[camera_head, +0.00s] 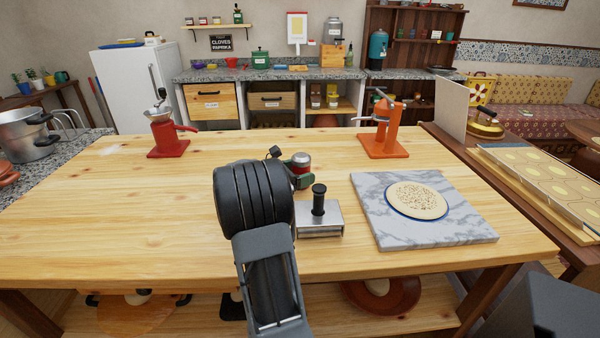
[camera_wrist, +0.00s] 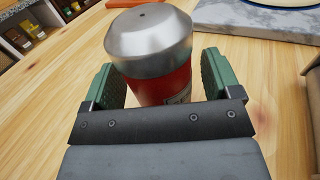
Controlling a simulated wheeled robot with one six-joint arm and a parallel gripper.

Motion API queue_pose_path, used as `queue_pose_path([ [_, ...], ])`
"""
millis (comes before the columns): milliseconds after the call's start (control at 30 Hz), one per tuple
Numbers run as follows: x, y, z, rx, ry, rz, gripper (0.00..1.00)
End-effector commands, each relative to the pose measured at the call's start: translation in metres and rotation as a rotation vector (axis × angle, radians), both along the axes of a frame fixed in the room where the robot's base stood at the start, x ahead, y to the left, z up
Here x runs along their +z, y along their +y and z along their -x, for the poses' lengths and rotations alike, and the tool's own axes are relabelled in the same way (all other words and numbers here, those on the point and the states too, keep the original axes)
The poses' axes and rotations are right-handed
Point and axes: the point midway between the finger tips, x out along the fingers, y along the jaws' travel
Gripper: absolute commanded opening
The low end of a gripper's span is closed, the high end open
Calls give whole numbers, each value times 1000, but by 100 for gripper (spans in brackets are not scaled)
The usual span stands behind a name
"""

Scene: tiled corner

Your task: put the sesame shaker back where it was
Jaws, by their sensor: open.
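The sesame shaker, red with a silver domed top (camera_head: 301,160), is upright on the wooden table, left of the marble slab. In the wrist view the shaker (camera_wrist: 155,50) is between the green finger pads of my gripper (camera_wrist: 160,72). The fingers are open, one on each side of it; the left pad is close to its side and a gap shows at the right pad. In the head view my gripper (camera_head: 296,173) is partly hidden behind my wrist. The shaker's base is largely hidden.
A metal block with a black knob (camera_head: 319,217) stands just right of my wrist. A marble slab (camera_head: 374,228) holds a round, seed-topped flatbread (camera_head: 418,200). A red grinder (camera_head: 168,138) and an orange press (camera_head: 384,138) stand farther back. The table's left side is clear.

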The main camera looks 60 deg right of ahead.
Motion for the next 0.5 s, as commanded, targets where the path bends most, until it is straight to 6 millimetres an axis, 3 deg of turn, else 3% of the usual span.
queue_pose_path([
  [167,4,3,-2,2,0,0,83],
  [500,4,56,-32,6,1,0,83],
])
